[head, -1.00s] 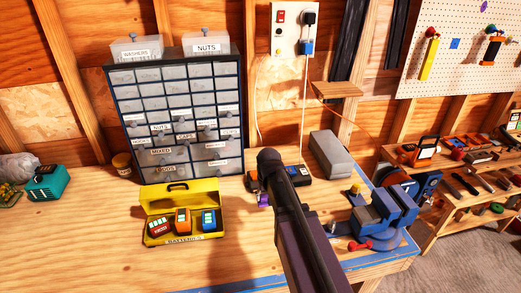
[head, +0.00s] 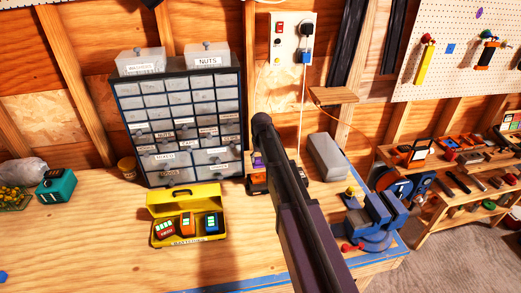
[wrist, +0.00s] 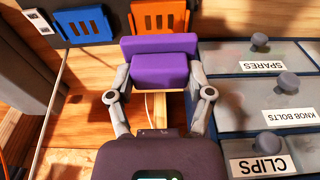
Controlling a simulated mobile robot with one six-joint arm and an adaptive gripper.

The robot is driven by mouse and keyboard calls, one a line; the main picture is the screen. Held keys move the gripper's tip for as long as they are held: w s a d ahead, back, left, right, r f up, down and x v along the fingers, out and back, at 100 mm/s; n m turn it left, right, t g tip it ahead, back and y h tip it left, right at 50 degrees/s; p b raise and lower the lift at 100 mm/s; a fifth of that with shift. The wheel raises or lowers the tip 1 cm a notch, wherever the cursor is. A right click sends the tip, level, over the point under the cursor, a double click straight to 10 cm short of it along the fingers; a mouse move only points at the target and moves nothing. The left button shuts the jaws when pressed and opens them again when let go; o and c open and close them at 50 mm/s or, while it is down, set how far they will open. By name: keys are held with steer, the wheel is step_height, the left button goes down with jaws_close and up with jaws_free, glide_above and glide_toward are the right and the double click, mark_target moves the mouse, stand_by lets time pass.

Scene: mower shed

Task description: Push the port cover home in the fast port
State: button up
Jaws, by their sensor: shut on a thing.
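The purple port cover (wrist: 160,62) is between the two fingers of my gripper (wrist: 160,78) in the wrist view. My gripper is shut on it. In the head view a small purple patch of the cover (head: 257,160) shows left of my dark arm, which hides the gripper. The dark charger (wrist: 122,32) has a blue bay (wrist: 84,25) and an orange bay (wrist: 158,15) at the top of the wrist view. The cover overlaps the orange bay's lower edge there; I cannot tell whether they touch. The charger (head: 258,187) is partly behind my arm in the head view. I cannot read which port is fast.
A drawer cabinet (head: 184,120) stands left of the charger, close to my gripper. A yellow battery box (head: 187,203) stands open in front of it. A grey case (head: 327,157) and a blue vise (head: 377,217) are to the right. The bench front is clear.

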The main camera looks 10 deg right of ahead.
mark_target(260, 177)
steer(key=shift+w+d+r, duration=0.1)
steer(key=shift+w+r, duration=0.25)
steer(key=shift+w, duration=0.3)
steer(key=shift+f, duration=0.1)
steer(key=shift+f+b, duration=3.7)
steer(key=shift+f+b, duration=0.7)
steer(key=o, duration=1.1)
steer(key=shift+s, duration=0.2)
steer(key=shift+g, duration=0.7)
steer(key=s, duration=2.9)
steer(key=shift+d, duration=0.15)
steer(key=shift+w, duration=0.1)
